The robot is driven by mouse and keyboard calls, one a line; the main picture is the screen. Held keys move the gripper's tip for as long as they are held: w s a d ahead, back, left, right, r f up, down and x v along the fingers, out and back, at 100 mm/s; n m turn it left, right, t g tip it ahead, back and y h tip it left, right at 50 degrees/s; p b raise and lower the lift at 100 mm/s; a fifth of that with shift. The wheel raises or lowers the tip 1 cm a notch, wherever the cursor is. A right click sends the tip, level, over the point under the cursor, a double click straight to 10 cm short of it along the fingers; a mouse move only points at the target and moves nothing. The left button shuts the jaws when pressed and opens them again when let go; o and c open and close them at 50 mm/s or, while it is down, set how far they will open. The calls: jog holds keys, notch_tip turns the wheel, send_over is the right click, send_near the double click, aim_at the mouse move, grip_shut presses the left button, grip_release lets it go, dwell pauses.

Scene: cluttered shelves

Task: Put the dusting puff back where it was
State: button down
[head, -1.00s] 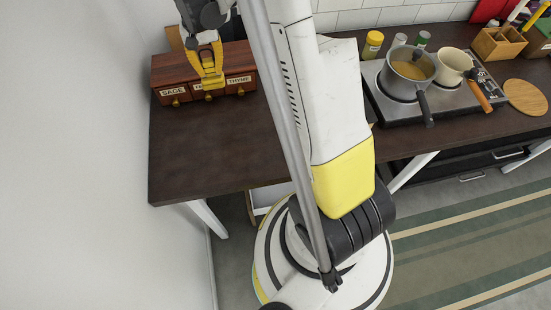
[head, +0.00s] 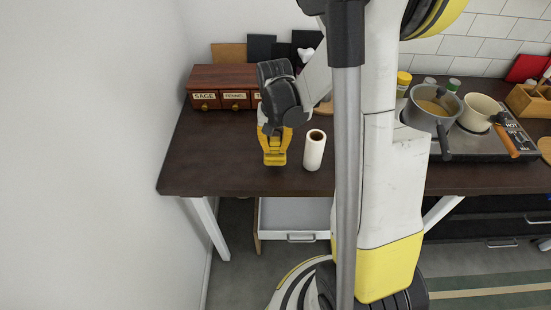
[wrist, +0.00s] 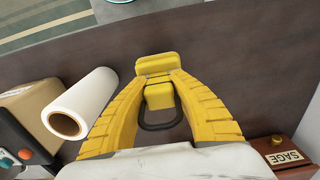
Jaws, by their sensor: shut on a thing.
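My gripper (head: 275,157) points down, low over the front left part of the dark table. In the wrist view its yellow fingers (wrist: 157,66) close together at the tips. A small yellow piece with a dark loop (wrist: 159,97) shows between them; it seems to be the dusting puff. It is mostly hidden by the fingers, and its full shape cannot be told. In the head view it does not stand out from the yellow fingers.
A white paper roll (head: 314,151) stands close to the right of my gripper; the wrist view also shows it (wrist: 88,97). A wooden spice drawer box (head: 222,77) stands at the back left. A stove with a pot (head: 432,108) is on the right. The table's front left is clear.

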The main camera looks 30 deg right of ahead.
aim_at(275, 155)
jog(key=shift+f+b, duration=0.55)
jog(key=shift+f, duration=1.15)
jog(key=shift+f, duration=0.2)
jog(key=c, duration=1.3)
grip_release()
jog(key=shift+r, duration=0.1)
